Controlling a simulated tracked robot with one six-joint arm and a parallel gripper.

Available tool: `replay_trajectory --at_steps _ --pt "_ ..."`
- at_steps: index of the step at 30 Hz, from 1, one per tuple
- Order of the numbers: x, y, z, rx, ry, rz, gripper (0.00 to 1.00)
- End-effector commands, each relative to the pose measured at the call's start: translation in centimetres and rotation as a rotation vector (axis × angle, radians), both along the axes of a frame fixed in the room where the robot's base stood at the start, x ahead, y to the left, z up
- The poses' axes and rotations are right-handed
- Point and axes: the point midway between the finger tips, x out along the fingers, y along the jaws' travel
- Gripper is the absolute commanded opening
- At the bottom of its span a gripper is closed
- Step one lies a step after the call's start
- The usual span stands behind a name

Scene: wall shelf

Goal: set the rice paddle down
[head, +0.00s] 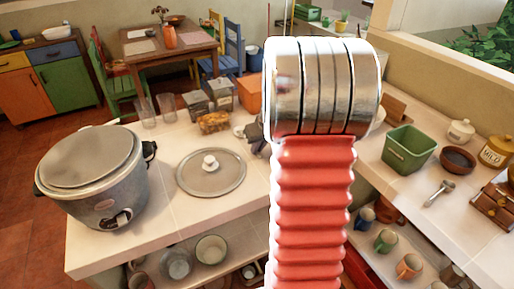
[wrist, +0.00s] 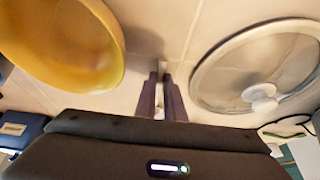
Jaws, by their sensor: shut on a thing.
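My gripper (head: 256,133) is dark and partly hidden behind my arm in the head view, just right of the pot lid. In the wrist view my gripper's two dark fingers (wrist: 160,95) are close together over the pale counter. A thin pale sliver of the rice paddle (wrist: 159,110) shows between them; the rest of it is hidden or too small to make out. I cannot tell whether the paddle touches the counter.
The glass lid (head: 211,173) lies on the counter (head: 165,235), right of the rice cooker (head: 95,178). A yellow bowl (wrist: 60,45) is left of my fingers in the wrist view. Canisters (head: 219,94) and glasses stand behind. A green bin (head: 408,149) is at right.

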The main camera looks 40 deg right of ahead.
Motion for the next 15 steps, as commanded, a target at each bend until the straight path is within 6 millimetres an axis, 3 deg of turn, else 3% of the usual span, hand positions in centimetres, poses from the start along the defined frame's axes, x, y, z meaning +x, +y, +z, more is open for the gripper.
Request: replay_trajectory --at_steps 4,5,6,12,15 --pt "-0.02 -0.02 -0.19 0.000 0.000 0.000 0.00" --pt "-0.03 -0.02 -0.15 0.000 0.000 0.000 0.11" --pt "-0.02 -0.02 -0.15 0.000 0.000 0.000 0.14" --pt "-0.03 -0.04 -0.13 0.000 0.000 -0.001 0.28" --pt "-0.03 -0.05 -0.13 0.000 0.000 -0.001 0.28"
